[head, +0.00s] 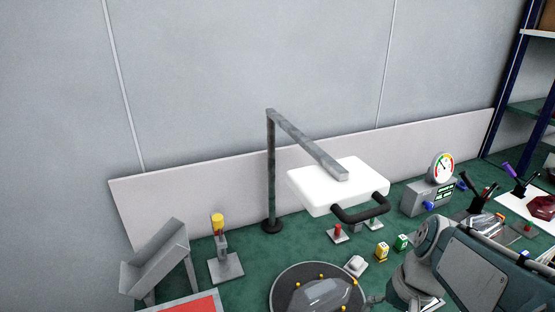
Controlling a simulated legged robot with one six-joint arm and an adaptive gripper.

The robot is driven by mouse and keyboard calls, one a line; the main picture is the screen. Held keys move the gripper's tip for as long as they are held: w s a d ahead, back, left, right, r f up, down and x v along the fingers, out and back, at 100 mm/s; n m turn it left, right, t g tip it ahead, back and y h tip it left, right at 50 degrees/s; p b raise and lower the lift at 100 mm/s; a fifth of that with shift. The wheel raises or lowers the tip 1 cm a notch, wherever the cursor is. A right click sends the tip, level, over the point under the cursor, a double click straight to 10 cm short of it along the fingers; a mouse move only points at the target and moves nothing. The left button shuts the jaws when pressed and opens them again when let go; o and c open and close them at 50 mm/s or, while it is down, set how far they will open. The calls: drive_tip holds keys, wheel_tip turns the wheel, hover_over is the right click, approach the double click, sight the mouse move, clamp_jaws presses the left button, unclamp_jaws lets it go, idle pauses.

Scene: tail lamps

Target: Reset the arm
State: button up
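My arm (480,272) shows as large grey-green links at the lower right, partly cut off by the bottom edge. What appears to be my gripper (376,299) is a small dark shape at the left end of the arm, beside the round fixture (283,286). Its fingers are too small and too hidden to tell open from shut. A clear, smoky tail lamp (325,295) sits on the round fixture, with small yellow pegs around it; the bottom edge cuts it off.
A white lamp head (325,187) on a grey post (271,170) overhangs the green table (205,262). A grey sloped bin (160,258), a yellow-topped stand (224,262), buttons and yellow and green blocks stand around. A gauge box (428,195) is at right, before shelves (527,108).

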drive_tip(key=s+a+r+n+t+h, duration=0.2)
drive_tip(key=s+a+r+n+t, duration=0.1)
drive_tip(key=s+r+n+t, duration=0.1)
drive_tip(key=shift+a+r+t+h, duration=0.35)
drive_tip(key=shift+r+t, duration=0.25)
drive_tip(key=shift+r, duration=0.6)
idle(0.7)
